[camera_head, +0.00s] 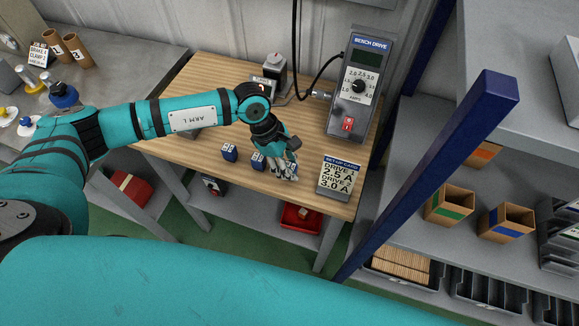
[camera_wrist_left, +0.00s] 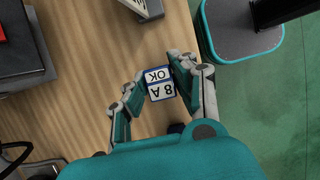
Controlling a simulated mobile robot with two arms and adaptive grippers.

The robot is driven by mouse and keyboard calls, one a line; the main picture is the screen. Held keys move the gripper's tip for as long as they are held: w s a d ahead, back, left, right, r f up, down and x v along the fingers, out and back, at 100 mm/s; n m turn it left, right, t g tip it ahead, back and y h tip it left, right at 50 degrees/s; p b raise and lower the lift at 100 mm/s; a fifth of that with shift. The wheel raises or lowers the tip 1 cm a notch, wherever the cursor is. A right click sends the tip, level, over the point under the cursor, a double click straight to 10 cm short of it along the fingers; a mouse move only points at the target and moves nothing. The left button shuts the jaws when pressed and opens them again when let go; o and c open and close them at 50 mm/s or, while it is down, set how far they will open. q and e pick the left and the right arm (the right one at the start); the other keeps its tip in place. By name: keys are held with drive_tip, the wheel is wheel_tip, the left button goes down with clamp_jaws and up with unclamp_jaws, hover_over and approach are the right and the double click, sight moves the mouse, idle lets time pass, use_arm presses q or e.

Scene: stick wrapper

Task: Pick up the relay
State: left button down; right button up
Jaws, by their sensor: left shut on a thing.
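My left gripper (camera_head: 287,173) is low over the front part of the wooden bench top. In the left wrist view its two fingers (camera_wrist_left: 158,88) are shut on a small blue relay (camera_wrist_left: 160,84) with white label faces reading "8 A" and "OK". In the head view the fingers mostly hide the held relay. Two more small blue blocks with pale labels stand to the left of the gripper, one farther off (camera_head: 229,152) and one close beside it (camera_head: 257,162). I cannot tell whether the held relay is clear of the bench. My right gripper is out of view.
A set-up card (camera_head: 339,179) reading "Drive 1 2.5 A, Drive 2 3.0 A" stands right of the gripper. The grey bench drive (camera_head: 360,85) with dial and red switch stands behind. A blue post (camera_head: 440,165) and shelves are at right. The bench's left part is mostly clear.

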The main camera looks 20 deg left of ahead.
sight(289, 162)
use_arm(q)
drive_tip(key=shift+r+b, duration=0.4)
drive_tip(key=shift+r, duration=0.2)
drive_tip(key=shift+s+r+b, duration=0.3)
drive_tip(key=shift+r+b, duration=0.35)
drive_tip(key=shift+r, duration=0.3)
drive_tip(key=s+r+b, duration=0.1)
drive_tip(key=s+b, duration=0.4)
drive_tip(key=s, duration=1)
drive_tip(key=shift+s+a+r, duration=0.2)
drive_tip(key=shift+a+r, duration=0.05)
drive_tip(key=shift+r, duration=0.1)
